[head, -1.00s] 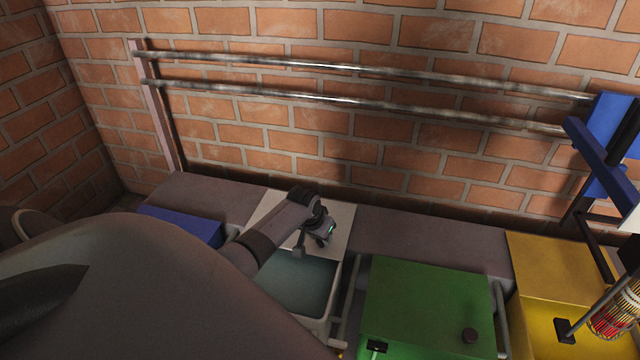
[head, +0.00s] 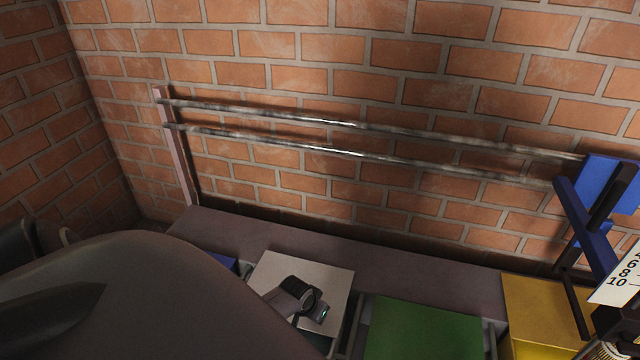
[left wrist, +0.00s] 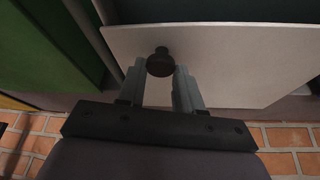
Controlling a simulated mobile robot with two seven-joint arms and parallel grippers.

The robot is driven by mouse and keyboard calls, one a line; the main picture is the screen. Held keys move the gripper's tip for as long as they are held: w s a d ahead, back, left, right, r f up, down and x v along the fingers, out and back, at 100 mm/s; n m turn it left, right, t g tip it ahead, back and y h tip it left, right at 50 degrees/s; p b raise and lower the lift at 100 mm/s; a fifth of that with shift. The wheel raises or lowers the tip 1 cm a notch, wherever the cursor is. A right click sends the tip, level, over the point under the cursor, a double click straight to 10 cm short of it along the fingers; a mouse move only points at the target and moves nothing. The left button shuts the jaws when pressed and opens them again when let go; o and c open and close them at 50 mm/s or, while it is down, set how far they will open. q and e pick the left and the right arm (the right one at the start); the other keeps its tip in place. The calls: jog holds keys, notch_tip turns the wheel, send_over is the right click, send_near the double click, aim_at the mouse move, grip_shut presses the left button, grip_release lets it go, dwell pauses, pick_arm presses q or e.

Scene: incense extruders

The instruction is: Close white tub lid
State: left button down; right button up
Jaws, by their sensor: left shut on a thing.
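The white lid (head: 300,270) lies at the back of the tub area in the head view, and it fills much of the left wrist view (left wrist: 235,65). Its dark round knob (left wrist: 160,62) sits between the fingers of my left gripper (left wrist: 159,82), which is shut on it. In the head view my left gripper (head: 312,313) is over the lid's front right part, and its fingertips are hidden. A strip of teal tub interior (left wrist: 215,8) shows beyond the lid's edge in the wrist view. The tub is mostly hidden in the head view. My right gripper is not seen.
A green box (head: 425,332) and a yellow box (head: 545,305) stand to the right of the lid. A blue box (head: 224,261) is at its left. A grey ledge (head: 420,265) runs behind, along the brick wall. A blue frame (head: 590,225) stands at right.

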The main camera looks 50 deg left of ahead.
pick_arm(q)
jog(key=s+d+p, duration=0.3)
jog(key=s, duration=0.3)
jog(key=shift+d+p, duration=0.25)
jog(key=shift+p, duration=0.15)
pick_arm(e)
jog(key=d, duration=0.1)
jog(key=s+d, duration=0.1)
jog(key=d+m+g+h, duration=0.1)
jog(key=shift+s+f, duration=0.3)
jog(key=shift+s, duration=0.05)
pick_arm(q)
jog(key=shift+s+f, duration=0.15)
jog(key=shift+s, duration=0.05)
jog(key=c, duration=0.8)
grip_release()
jog(key=shift+o, duration=0.2)
